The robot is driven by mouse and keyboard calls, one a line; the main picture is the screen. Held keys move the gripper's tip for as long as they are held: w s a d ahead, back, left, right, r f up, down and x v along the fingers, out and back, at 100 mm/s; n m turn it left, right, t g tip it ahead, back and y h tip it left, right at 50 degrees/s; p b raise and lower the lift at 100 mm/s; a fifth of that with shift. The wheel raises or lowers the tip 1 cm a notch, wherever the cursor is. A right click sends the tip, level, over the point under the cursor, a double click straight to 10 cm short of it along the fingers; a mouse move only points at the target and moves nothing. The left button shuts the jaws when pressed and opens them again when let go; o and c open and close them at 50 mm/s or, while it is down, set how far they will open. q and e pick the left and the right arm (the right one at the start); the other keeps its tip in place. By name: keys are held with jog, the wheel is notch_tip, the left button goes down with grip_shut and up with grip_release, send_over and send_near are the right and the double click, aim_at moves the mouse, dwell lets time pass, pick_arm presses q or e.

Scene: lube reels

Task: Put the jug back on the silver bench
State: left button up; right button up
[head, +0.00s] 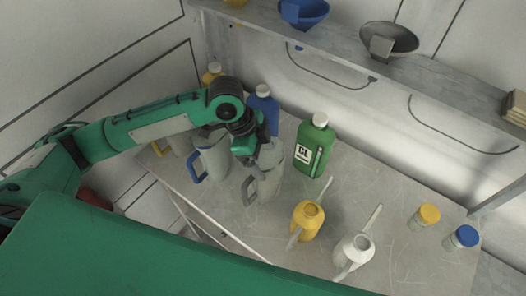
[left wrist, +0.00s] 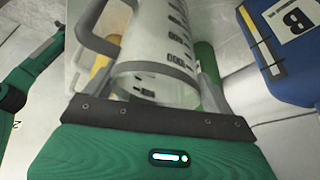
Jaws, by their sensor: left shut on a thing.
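The clear measuring jug with a grey handle (head: 267,184) is upright at the middle of the silver bench (head: 400,205), in front of the green bottle. My left gripper (head: 262,152) is shut on its upper part from behind. In the left wrist view, the jug (left wrist: 158,45), with dark scale marks, sits between the fingers of my left gripper (left wrist: 160,82), and its grey handle is to the left. I cannot tell whether the jug's base touches the bench. My right gripper is not in view.
A blue-handled jug (head: 212,160) stands close on the left. A green bottle (head: 315,146) and blue bottle (head: 267,108) stand behind. A yellow can (head: 306,221), white can (head: 352,255) and lidded jars (head: 425,217) stand right. A shelf (head: 340,40) with bowls runs above.

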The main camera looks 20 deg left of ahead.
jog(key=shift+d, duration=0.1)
pick_arm(q)
jog(key=o, duration=1.8)
jog(key=shift+f, duration=0.1)
jog(key=shift+o, duration=0.2)
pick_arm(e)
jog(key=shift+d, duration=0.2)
pick_arm(q)
jog(key=b+v, duration=0.2)
jog(key=v, duration=1)
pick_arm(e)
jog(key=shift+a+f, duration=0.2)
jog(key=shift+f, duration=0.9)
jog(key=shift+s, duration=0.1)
